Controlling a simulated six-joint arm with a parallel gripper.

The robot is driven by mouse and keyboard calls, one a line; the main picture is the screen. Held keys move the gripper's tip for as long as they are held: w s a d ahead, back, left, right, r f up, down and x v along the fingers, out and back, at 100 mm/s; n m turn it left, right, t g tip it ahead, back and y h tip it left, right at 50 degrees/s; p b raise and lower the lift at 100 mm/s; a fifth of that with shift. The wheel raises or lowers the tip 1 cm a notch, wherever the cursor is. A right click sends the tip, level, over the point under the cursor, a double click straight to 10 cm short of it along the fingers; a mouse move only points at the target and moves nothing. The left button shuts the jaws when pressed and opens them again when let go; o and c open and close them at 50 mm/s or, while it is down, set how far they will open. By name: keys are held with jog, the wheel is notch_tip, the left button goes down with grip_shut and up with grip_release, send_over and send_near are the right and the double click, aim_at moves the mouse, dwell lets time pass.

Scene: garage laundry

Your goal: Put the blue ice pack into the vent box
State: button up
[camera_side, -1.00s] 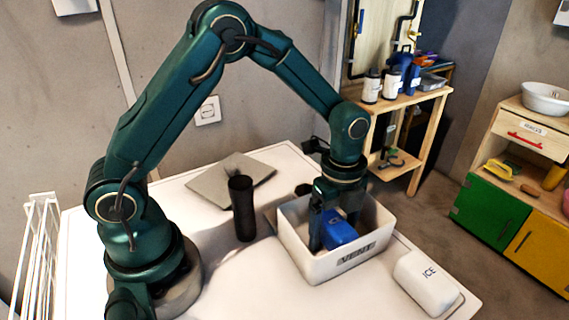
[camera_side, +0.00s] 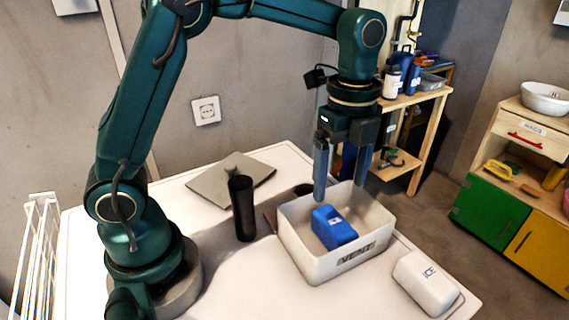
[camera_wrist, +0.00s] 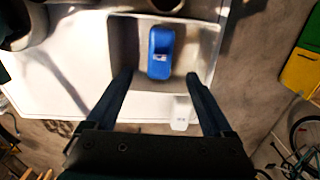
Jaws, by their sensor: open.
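The blue ice pack (camera_side: 333,228) lies inside the white vent box (camera_side: 315,268), which has a dark label on its front wall. In the wrist view the ice pack (camera_wrist: 161,52) rests on the box floor, apart from the side walls of the box (camera_wrist: 208,42). My gripper (camera_side: 340,188) is above the box, open and empty, with its fingers pointing down. In the wrist view its two fingers (camera_wrist: 160,82) are spread wide, with nothing between them.
A white block marked ICE (camera_side: 427,283) lies on the white table to the right of the box. A black cylinder (camera_side: 242,208) stands left of the box. A grey flat sheet (camera_side: 228,182) lies behind it. The table's front middle is clear.

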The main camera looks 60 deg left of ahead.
jog(key=s+a+r+n+t, duration=0.1)
jog(key=s+a+n+t, duration=0.1)
jog(key=s+n, duration=0.5)
jog(key=s+a+r+n+t, duration=0.2)
jog(key=s+n, duration=0.5)
jog(key=n, duration=0.4)
jog(key=shift+n+t, duration=0.4)
jog(key=shift+t, duration=0.4)
